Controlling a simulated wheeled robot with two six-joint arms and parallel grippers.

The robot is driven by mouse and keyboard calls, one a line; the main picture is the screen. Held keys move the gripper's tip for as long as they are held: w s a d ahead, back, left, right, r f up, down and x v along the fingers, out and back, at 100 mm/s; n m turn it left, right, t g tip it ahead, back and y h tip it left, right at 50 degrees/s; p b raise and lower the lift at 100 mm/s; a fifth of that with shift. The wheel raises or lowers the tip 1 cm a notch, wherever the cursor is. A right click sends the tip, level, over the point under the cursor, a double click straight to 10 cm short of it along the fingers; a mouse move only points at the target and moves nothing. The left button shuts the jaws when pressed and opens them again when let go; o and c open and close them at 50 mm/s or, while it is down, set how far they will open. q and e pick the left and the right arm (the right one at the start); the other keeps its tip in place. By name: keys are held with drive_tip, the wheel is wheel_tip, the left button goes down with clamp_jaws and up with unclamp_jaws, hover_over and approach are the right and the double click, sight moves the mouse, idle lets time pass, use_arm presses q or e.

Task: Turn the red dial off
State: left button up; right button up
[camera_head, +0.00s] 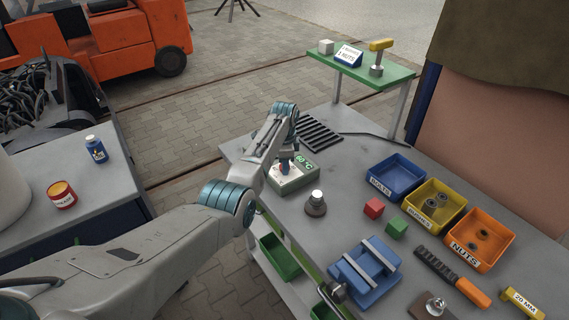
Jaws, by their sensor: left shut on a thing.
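A grey-green box with a lit display reading 60 °C (305,167) stands near the left end of the grey workbench. The red dial (284,170) is on this box, and only a sliver of it shows under my gripper. My left gripper (284,165) points down at the box top and is shut on the dial. My own wrist and forearm hide much of the fingers and the dial, so its pointer cannot be read. My right gripper is not in view.
A dark round part with a metal knob (316,203) stands close to the box. A black slotted rack (318,135) lies behind it. Red (374,208) and green (396,227) cubes, a blue vise-like block (365,272) and blue, yellow and orange bins (480,240) fill the right.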

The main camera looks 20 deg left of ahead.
use_arm(q)
drive_tip(key=n+p, duration=0.1)
drive_tip(key=n, duration=0.1)
drive_tip(key=shift+r+n, duration=0.1)
drive_tip(key=shift+n, duration=0.2)
drive_tip(key=n, duration=0.2)
drive_tip(key=shift+n+p, duration=0.35)
drive_tip(key=shift+n, duration=0.05)
drive_tip(key=n, duration=0.3)
drive_tip(key=shift+n+p, duration=0.3)
drive_tip(key=shift+p, duration=0.05)
drive_tip(key=n, duration=0.2)
drive_tip(key=shift+n, duration=0.3)
drive_tip(key=n+p, duration=0.1)
drive_tip(key=n, duration=1)
drive_tip(key=shift+n, duration=0.4)
drive_tip(key=o, duration=1)
